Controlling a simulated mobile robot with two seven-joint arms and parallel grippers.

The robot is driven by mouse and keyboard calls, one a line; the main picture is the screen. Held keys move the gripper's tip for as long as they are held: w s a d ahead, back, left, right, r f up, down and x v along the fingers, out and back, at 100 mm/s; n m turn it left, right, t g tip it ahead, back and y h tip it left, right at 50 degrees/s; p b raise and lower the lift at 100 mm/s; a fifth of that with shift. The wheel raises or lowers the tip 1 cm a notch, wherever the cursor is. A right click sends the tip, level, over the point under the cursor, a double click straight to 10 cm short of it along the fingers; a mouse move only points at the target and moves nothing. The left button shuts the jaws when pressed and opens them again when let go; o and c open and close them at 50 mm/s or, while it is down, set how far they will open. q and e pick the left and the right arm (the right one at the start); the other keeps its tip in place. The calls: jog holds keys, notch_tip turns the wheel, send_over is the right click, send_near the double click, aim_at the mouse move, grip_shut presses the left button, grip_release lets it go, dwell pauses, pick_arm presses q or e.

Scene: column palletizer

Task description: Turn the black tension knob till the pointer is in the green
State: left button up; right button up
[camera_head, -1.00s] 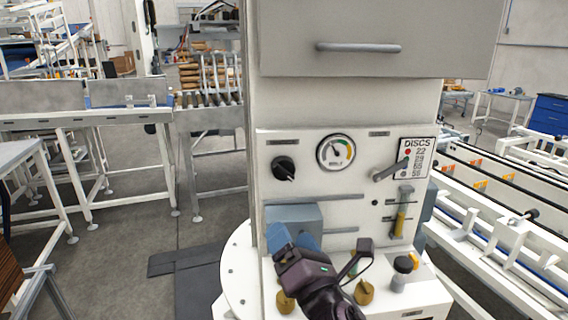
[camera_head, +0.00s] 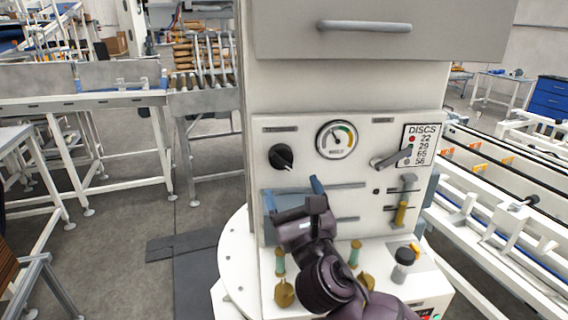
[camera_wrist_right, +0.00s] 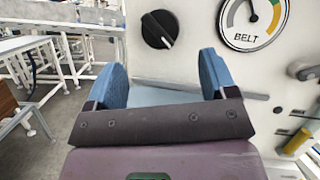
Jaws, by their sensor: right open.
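The black tension knob (camera_head: 281,157) is on the white panel, its white mark toward the lower right. It also shows in the right wrist view (camera_wrist_right: 159,29). The round belt gauge (camera_head: 337,140) is right of the knob; its pointer leans to the upper left, outside the coloured band at the right. My right gripper (camera_head: 293,194) is open and empty just below the knob, apart from it. In the wrist view its blue fingers (camera_wrist_right: 163,76) stand apart, with the knob above and between them. My left gripper is not in view.
Right of the gauge are a grey lever (camera_head: 391,158) and a DISCS sign (camera_head: 419,145). A blue-grey box sits behind my gripper. Brass knobs (camera_head: 284,292) and a black-topped post (camera_head: 404,262) stand on the ledge below. A handled cover (camera_head: 364,27) juts out above the panel.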

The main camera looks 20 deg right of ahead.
aim_at(284, 168)
jog(key=x, duration=0.7)
jog(key=shift+f, duration=0.1)
jog(key=c, duration=0.9)
